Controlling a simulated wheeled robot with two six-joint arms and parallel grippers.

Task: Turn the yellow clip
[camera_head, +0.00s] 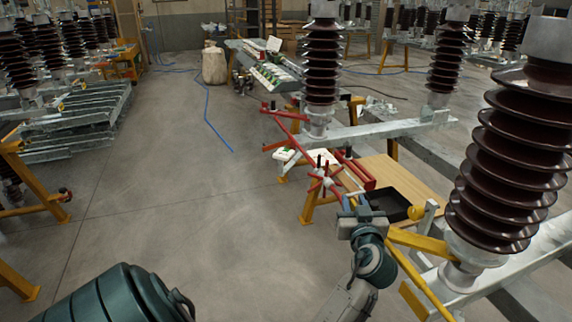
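A small rounded yellow piece (416,212), which looks like the yellow clip, sits beside a grey metal bracket (430,214) on the isolator frame at the right. My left gripper (356,204) is to the left of it and apart from it, at the near end of a red rod assembly. The gripper's fingers are small and partly lost against the red and yellow parts behind, so I cannot tell whether they are open or touch anything. My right gripper is not in view.
A black open tray (388,203) lies between my gripper and the yellow piece, near a wooden tabletop (402,178). A yellow bar (420,241) and a large brown isolator (512,150) stand close at the right. Open floor (190,200) lies to the left.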

